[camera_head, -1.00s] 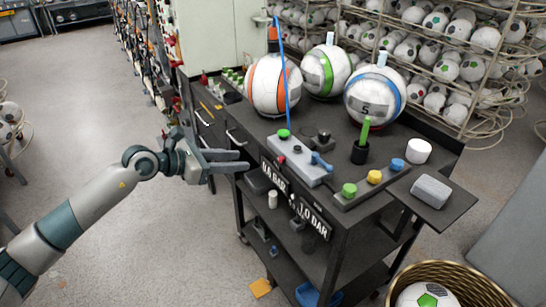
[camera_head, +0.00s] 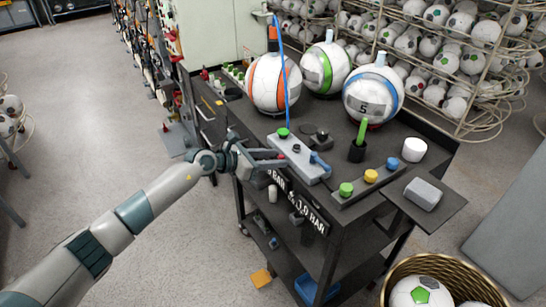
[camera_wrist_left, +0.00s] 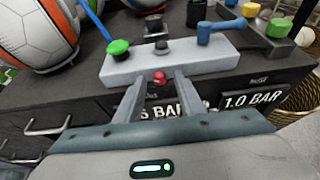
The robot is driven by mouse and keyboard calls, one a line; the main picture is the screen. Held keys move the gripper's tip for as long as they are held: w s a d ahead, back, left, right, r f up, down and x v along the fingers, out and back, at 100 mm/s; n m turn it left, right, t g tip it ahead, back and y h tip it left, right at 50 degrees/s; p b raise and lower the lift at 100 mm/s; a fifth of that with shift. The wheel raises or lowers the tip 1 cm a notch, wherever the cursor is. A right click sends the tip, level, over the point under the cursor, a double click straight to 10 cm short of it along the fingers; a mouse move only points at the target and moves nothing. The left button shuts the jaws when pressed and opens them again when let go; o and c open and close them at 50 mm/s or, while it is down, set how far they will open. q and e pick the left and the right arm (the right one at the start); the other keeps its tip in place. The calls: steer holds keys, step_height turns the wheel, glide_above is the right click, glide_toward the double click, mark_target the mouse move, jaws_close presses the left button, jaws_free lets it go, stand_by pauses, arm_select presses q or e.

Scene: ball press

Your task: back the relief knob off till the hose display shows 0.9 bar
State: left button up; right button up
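A grey valve block (camera_head: 300,163) sits at the cart's front edge, with a green knob (camera_wrist_left: 118,47), a black knob (camera_wrist_left: 161,45) and a blue lever (camera_wrist_left: 222,29) on top. A small red knob (camera_wrist_left: 159,77) is on its front face. I cannot read which one is the relief knob. My left gripper (camera_head: 279,159) is at this front face. In the left wrist view its fingers are apart, one on each side of the red knob, with no clear contact. My right gripper is not visible.
A blue hose (camera_head: 285,80) rises to an orange-striped ball (camera_head: 265,85); two more balls stand behind. A button strip (camera_head: 370,180) and a grey pad (camera_head: 423,193) are to the right. A ball basket (camera_head: 395,275) stands front right. The floor at left is clear.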

arm_select(q)
jaws_close()
steer(key=shift+w+a+f+n+b, duration=0.1)
steer(key=shift+n+b, duration=0.4)
steer(key=shift+b, duration=0.35)
steer(key=shift+h, duration=0.3)
jaws_free()
